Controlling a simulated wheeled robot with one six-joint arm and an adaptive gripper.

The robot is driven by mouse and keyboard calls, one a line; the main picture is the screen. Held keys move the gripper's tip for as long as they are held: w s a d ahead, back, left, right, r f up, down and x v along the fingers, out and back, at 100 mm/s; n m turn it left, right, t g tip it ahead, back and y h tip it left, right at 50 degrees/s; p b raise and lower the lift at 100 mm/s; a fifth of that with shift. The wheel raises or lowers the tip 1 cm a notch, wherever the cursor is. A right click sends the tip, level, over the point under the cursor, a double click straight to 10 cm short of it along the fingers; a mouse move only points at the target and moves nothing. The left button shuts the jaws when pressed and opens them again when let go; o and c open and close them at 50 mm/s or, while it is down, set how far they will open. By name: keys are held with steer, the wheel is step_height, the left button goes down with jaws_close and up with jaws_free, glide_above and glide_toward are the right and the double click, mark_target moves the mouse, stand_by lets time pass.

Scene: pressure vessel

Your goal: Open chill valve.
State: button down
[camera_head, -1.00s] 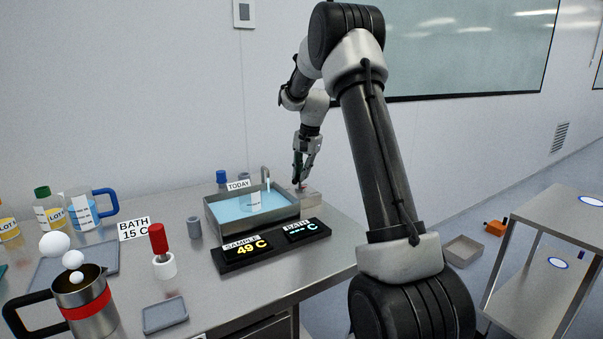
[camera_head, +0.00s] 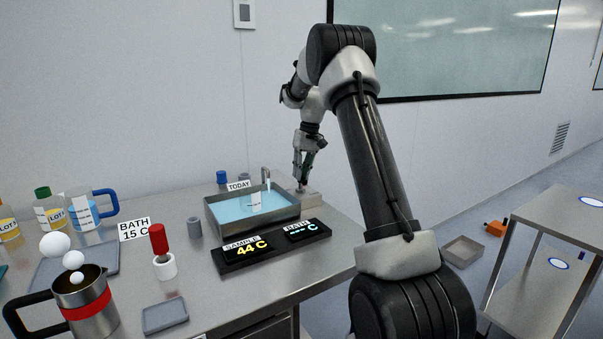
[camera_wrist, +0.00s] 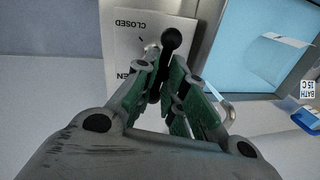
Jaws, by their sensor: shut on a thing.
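The chill valve is a grey block (camera_head: 312,200) at the right end of the water bath. In the wrist view its plate (camera_wrist: 122,45) reads "CLOSED", with a partly hidden label ending in "EN". A dark lever with a round black knob (camera_wrist: 171,38) stands over the plate. My gripper (camera_head: 301,184) points down at the valve. In the wrist view my gripper (camera_wrist: 166,64) is shut on the lever, with green-padded fingers on either side. The fingers hide part of the lever, so its exact angle is unclear. A spout (camera_head: 265,174) runs water into the bath (camera_head: 252,226).
A display unit (camera_head: 272,250) in front of the bath reads "SAMPLE 44 C"; its bath reading shows dashes. A red-handled tool (camera_head: 157,238), a steel jug (camera_head: 88,300) and bottles stand to the left. The wall is close behind the bench.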

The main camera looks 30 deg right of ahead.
steer(key=shift+w+n, duration=0.1)
steer(key=shift+n, duration=0.8)
steer(key=c, duration=1.5)
jaws_free()
steer(key=shift+r, duration=0.1)
steer(key=r, duration=0.4)
steer(key=d+r, duration=0.1)
steer(key=r, duration=0.2)
steer(key=d+r, duration=0.1)
steer(key=r, duration=0.3)
steer(key=shift+d+r, duration=0.15)
steer(key=shift+r, duration=0.2)
steer(key=shift+w, duration=0.1)
